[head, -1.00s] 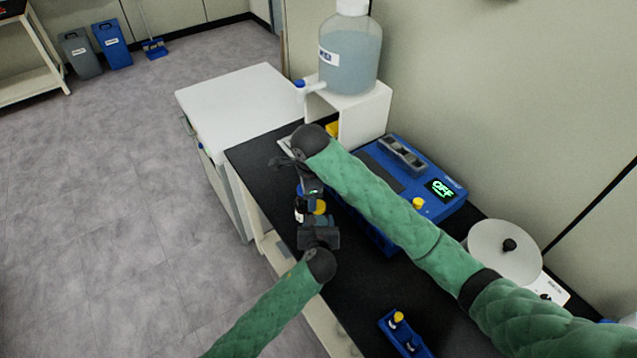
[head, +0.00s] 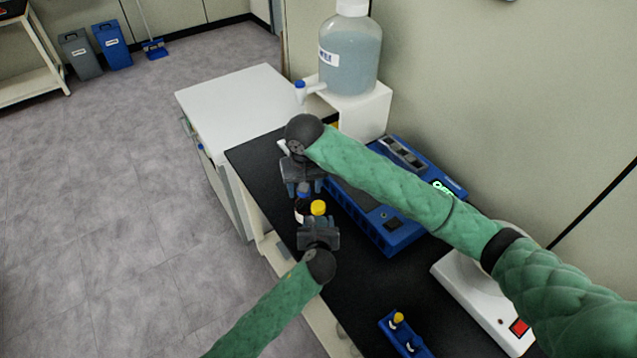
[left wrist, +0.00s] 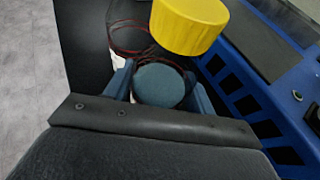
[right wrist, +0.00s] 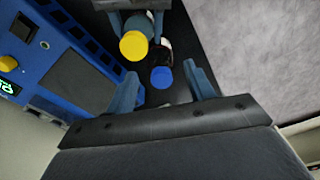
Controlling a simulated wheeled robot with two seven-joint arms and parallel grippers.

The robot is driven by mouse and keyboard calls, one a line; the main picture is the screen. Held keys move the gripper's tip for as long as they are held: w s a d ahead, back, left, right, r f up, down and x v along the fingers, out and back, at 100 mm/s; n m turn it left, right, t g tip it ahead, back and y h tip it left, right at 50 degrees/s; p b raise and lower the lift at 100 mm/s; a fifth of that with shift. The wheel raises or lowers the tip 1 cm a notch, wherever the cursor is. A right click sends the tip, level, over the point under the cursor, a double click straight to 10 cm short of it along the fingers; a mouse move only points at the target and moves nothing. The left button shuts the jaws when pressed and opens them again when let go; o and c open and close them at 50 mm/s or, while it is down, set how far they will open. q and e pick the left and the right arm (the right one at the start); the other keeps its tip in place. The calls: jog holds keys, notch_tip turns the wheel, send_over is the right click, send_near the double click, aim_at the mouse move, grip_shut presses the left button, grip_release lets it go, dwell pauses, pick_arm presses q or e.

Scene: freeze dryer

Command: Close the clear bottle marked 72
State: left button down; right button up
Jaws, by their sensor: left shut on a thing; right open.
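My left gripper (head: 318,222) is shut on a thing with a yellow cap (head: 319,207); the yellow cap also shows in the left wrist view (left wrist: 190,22). A teal round surface (left wrist: 160,85) lies between its fingers. Next to it stands a bottle with a dark and white side (head: 301,212); thin reddish rims (left wrist: 130,38) show in the left wrist view. I cannot read any marking 72. A blue cap (right wrist: 162,77) lies by this bottle; whether it sits on anything is unclear. My right gripper (right wrist: 163,90) is open, its fingers on either side of the blue cap, apart from it.
A blue machine (head: 390,225) stands right of the grippers. A large bottle with a tap (head: 350,60) sits on a white stand (head: 365,110) at the back. A small blue rack (head: 404,335) and a white device (head: 480,300) are nearer.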

aim_at(319, 206)
jog(key=n, duration=0.7)
jog(key=d+r+n, duration=0.1)
jog(key=n, duration=0.7)
jog(key=d+r+n, duration=0.1)
jog(key=n, duration=0.6)
jog(key=shift+s+n+g, duration=0.3)
jog(key=shift+s+n, duration=0.05)
jog(key=shift+n, duration=0.05)
jog(key=n, duration=0.4)
jog(key=shift+d+r, duration=0.1)
jog(key=shift+d, duration=0.3)
jog(key=n, duration=0.4)
jog(key=shift+s+d+r, duration=0.1)
jog(key=shift+s+d, duration=0.05)
jog(key=shift+d, duration=0.25)
jog(key=shift+f, duration=4.05)
